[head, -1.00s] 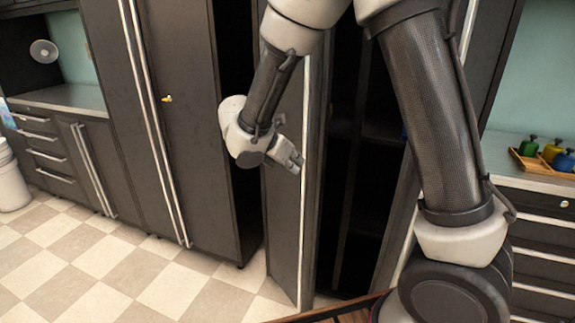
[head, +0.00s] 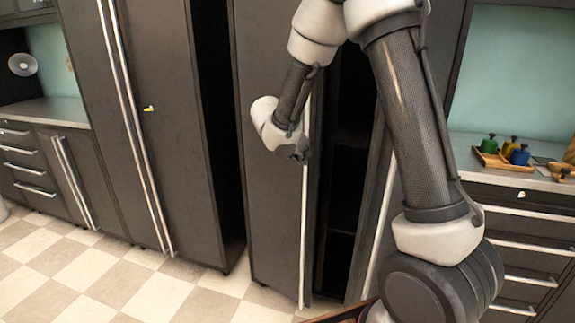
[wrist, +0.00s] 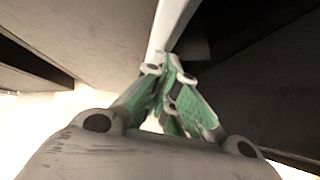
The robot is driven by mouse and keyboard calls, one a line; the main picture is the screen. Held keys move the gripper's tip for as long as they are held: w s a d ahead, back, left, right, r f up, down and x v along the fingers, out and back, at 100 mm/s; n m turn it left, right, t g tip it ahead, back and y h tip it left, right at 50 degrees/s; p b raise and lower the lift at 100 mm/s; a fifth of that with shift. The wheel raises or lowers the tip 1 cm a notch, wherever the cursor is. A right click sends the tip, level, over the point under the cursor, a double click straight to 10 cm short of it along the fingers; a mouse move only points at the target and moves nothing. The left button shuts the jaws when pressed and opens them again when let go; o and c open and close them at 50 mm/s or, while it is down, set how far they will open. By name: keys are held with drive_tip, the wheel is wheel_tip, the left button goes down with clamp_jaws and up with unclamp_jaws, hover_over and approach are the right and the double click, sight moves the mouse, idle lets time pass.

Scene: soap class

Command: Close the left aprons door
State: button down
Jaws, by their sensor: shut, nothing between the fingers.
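The left aprons door (head: 268,215) is a tall dark panel with a pale vertical handle strip (head: 304,235) along its right edge. It stands partly open, with a dark gap to its right. My gripper (head: 303,156) is at this edge, about mid-height in the head view, and is shut and empty. In the wrist view the fingertips (wrist: 168,68) are together at the lower end of the pale strip (wrist: 172,25). Whether they touch it I cannot tell. My arm hides the upper part of the door edge.
The cabinet's dark interior (head: 345,190) shows between this door and the right door (head: 385,215), which also stands open. A closed tall cabinet (head: 165,130) is to the left. A counter with coloured bottles (head: 519,155) in a tray is at right. Checkered floor (head: 110,275) is clear at lower left.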

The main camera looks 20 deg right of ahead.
sight(321, 146)
drive_tip(key=w+d, duration=0.2)
drive_tip(key=d, duration=0.1)
drive_tip(key=w+d, duration=0.1)
drive_tip(key=d, duration=0.2)
drive_tip(key=w+d, duration=0.2)
drive_tip(key=shift+w+d, duration=0.35)
drive_tip(key=shift+d, duration=0.05)
